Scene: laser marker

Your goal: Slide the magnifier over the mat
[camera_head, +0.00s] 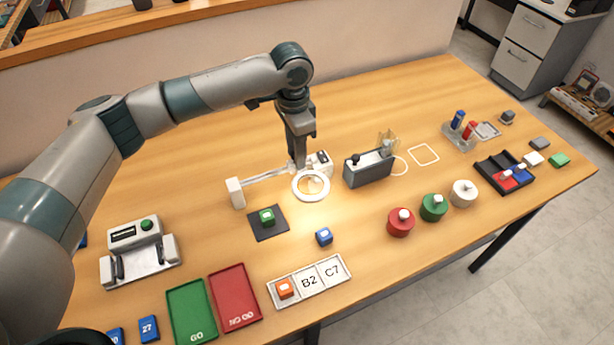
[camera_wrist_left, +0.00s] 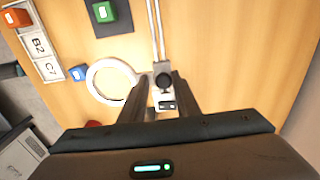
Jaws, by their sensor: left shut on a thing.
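The magnifier (camera_head: 310,199) is a white ring on a slider, at the right end of a pale rail (camera_head: 265,176). Its lit ring is over bare table, to the right of the dark square mat (camera_head: 277,232). A green cube (camera_head: 267,215) sits on the mat. The left wrist view also shows the ring (camera_wrist_left: 91,82), the mat (camera_wrist_left: 119,24) and the green cube (camera_wrist_left: 103,12). My right gripper is not in view.
A blue cube (camera_head: 324,236) lies in front of the ring. A grey device (camera_head: 369,168) stands to its right. A labelled tray (camera_head: 310,283), green tray (camera_head: 191,312) and red tray (camera_head: 234,297) lie along the front. The table between mat and ring is clear.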

